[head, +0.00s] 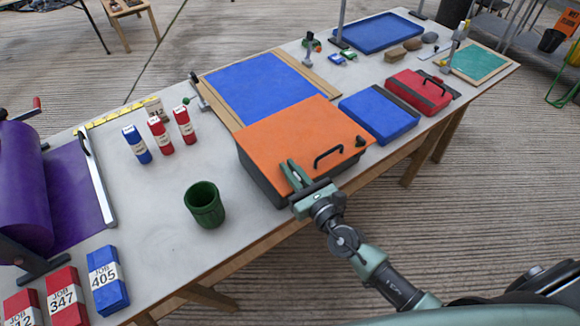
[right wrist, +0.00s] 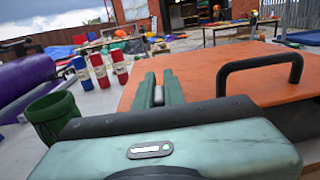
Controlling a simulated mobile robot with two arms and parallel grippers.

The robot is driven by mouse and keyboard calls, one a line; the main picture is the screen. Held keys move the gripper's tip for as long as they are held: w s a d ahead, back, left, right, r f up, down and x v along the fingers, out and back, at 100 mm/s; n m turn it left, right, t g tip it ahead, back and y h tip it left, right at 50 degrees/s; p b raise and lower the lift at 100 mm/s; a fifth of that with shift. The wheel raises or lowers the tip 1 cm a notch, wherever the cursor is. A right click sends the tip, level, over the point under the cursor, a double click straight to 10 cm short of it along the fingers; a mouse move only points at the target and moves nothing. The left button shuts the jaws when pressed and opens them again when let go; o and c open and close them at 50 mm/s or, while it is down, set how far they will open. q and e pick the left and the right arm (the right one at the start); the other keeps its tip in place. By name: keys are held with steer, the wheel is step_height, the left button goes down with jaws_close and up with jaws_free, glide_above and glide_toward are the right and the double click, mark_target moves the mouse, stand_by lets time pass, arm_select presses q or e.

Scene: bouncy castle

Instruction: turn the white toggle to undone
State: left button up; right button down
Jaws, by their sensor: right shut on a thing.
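A dark case with an orange lid (head: 290,135) stands at the table's front edge, with a black handle (head: 328,156) on the lid. My right gripper (head: 294,174) is over the lid's front left part, left of the handle. In the right wrist view its two green fingers (right wrist: 160,90) are close together, with a small pale piece between them, which looks like the white toggle (right wrist: 158,96). The fingers hide most of it, and its turned position cannot be told. My left gripper is in neither view.
A green cup (head: 204,205) stands left of the case. Red and blue tubes (head: 158,136) stand behind the cup. A blue case (head: 378,113) and a red case (head: 420,92) are to the right. A blue sheet (head: 262,88) lies behind. Bare table surrounds the cup.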

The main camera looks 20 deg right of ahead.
steer(key=m+h+p, duration=0.2)
steer(key=h, duration=0.1)
steer(key=shift+d+r+t, duration=0.15)
steer(key=shift+d+t, duration=0.05)
steer(key=shift+t, duration=0.1)
steer(key=shift+d+m+h, duration=0.15)
steer(key=shift+m+h, duration=0.45)
steer(key=shift+h, duration=0.4)
steer(key=shift+d+m+h+p, duration=0.15)
steer(key=shift+m+h, duration=0.35)
steer(key=shift+h, duration=0.3)
steer(key=shift+d+m+h+p, duration=0.15)
steer(key=shift+m+h, duration=0.35)
steer(key=shift+h, duration=0.3)
steer(key=c, duration=1.5)
jaws_free()
